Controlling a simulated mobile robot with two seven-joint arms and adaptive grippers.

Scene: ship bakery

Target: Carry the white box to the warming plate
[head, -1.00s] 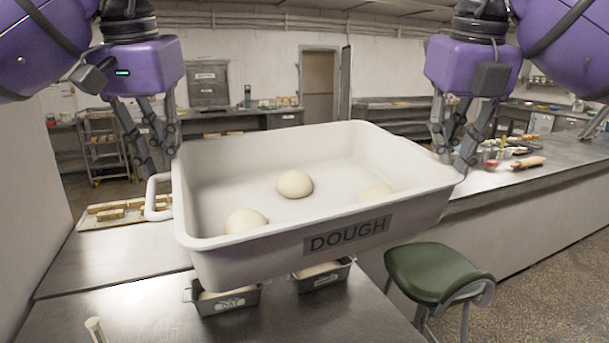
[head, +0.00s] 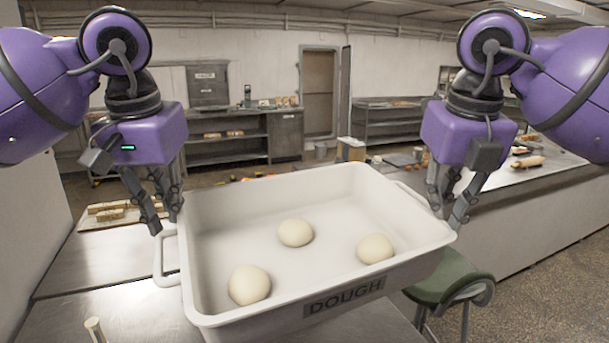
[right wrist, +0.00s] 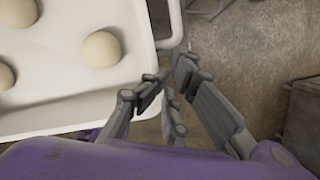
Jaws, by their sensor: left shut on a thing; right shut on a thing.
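The white box (head: 330,177) with a DOUGH label is held up in front of me in the head view, over the near metal table (head: 75,268). Three dough balls lie in it, one of them at its near left (head: 249,285). My left gripper (head: 165,222) is shut on the box's left handle (head: 166,270). My right gripper (head: 448,215) is shut at the box's right side; the right wrist view shows the right handle (right wrist: 176,22) by its fingers. I cannot make out a warming plate in these views.
A tray with bread pieces (head: 112,213) lies at the left on the near table. A green stool (head: 450,275) stands close at the right, below the box. A long counter (head: 545,180) with bakery items runs along the right. Shelves line the back wall.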

